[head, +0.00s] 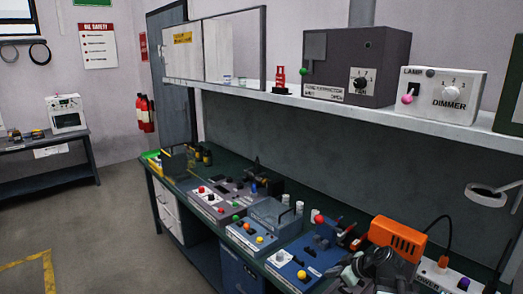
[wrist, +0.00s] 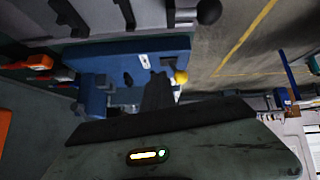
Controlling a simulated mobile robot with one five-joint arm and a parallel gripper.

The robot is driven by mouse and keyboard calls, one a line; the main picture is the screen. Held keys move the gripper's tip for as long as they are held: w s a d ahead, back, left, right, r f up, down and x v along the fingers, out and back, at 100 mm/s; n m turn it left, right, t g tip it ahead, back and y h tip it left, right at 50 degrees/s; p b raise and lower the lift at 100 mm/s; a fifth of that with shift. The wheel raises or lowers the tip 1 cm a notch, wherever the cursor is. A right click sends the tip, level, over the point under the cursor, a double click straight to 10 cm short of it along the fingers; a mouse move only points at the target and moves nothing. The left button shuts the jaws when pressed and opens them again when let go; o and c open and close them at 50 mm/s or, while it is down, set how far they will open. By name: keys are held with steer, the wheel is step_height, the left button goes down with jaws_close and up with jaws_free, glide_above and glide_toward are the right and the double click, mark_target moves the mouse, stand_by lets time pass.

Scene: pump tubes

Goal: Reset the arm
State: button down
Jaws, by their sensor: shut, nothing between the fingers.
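My gripper (wrist: 159,88) shows in the wrist view as dark fingers pointing up the picture, shut and empty. Behind it is a blue box (wrist: 125,68) with a yellow knob (wrist: 180,77); I cannot tell whether the fingertips touch it. In the head view my dark arm end (head: 372,268) is low at the right, over the front of the bench, beside an orange device (head: 397,238). The fingertips cannot be made out there.
The green bench (head: 180,187) carries a row of control boxes, including a blue one (head: 300,262) with knobs. A shelf (head: 340,107) above holds a fume extractor box (head: 356,65) and a dimmer box (head: 443,94). The floor (head: 110,225) at left is clear.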

steer(key=s+a+f+m+g+h, duration=0.1)
steer(key=s+a+f+g, duration=0.15)
steer(key=a, duration=0.55)
steer(key=s+a+f+g+h, duration=0.1)
steer(key=s+a+f+g, duration=0.15)
steer(key=a, duration=0.45)
steer(key=s+d+f+m+g+h, duration=0.1)
steer(key=s+d+m+g+h, duration=0.1)
steer(key=m, duration=0.6)
steer(key=s+d+h, duration=0.1)
steer(key=s+d, duration=0.1)
steer(key=s, duration=0.1)
steer(key=shift+s+d+f, duration=0.35)
steer(key=shift+d, duration=0.05)
